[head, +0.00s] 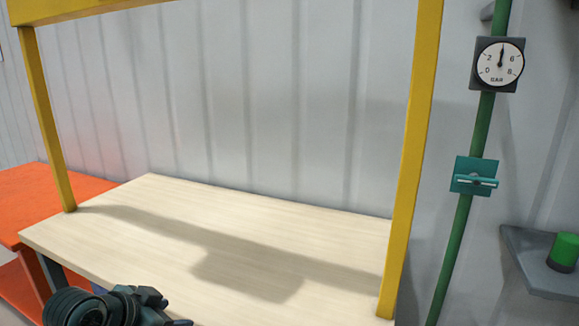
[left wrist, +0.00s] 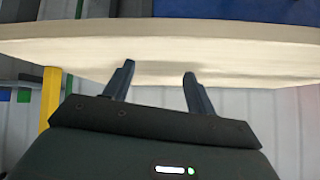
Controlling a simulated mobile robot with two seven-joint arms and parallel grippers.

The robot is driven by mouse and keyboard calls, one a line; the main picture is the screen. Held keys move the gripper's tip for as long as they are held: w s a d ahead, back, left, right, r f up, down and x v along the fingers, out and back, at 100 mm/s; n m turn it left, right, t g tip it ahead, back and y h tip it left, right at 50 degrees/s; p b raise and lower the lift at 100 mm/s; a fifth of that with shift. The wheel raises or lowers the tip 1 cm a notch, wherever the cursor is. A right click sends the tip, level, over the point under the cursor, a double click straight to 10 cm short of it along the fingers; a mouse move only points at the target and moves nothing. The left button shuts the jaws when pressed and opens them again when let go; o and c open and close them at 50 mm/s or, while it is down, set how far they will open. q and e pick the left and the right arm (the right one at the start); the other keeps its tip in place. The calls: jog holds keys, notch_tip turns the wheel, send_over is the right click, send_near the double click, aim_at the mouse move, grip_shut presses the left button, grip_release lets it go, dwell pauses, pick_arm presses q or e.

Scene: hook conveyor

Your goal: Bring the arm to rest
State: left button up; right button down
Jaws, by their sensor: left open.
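My left arm (head: 105,306) shows at the bottom left of the head view, dark green and in front of the table's near edge. Its fingertips are not clear there. In the left wrist view my left gripper (left wrist: 158,72) has its two dark fingers spread apart, with nothing between them. Behind the fingers is the pale edge of the wooden table (left wrist: 230,60); I cannot tell how far it is from the fingertips. My right gripper shows in neither view.
The pale wooden table top (head: 150,190) is bare apart from shadows. Yellow posts (head: 412,160) stand at its sides. An orange table (head: 80,188) is at the left.

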pick_arm(q)
jog(key=s+d+f+n+g+y, duration=0.15)
jog(key=s+f, duration=0.25)
jog(key=s, duration=0.5)
jog(key=s+f+n+g+y, duration=0.1)
jog(key=s+f+n+g, duration=0.1)
jog(key=s+f, duration=0.45)
jog(key=s+d+f+n+g+y, duration=0.1)
jog(key=s+f+n, duration=0.15)
jog(key=s, duration=0.75)
jog(key=w+d+f+m+t+h, duration=0.1)
jog(key=w+d+f+t+h, duration=0.2)
jog(key=w+d+f+t, duration=0.3)
jog(key=shift+f+m+t, duration=0.25)
jog(key=shift+m+t, duration=0.1)
jog(key=shift+m, duration=0.05)
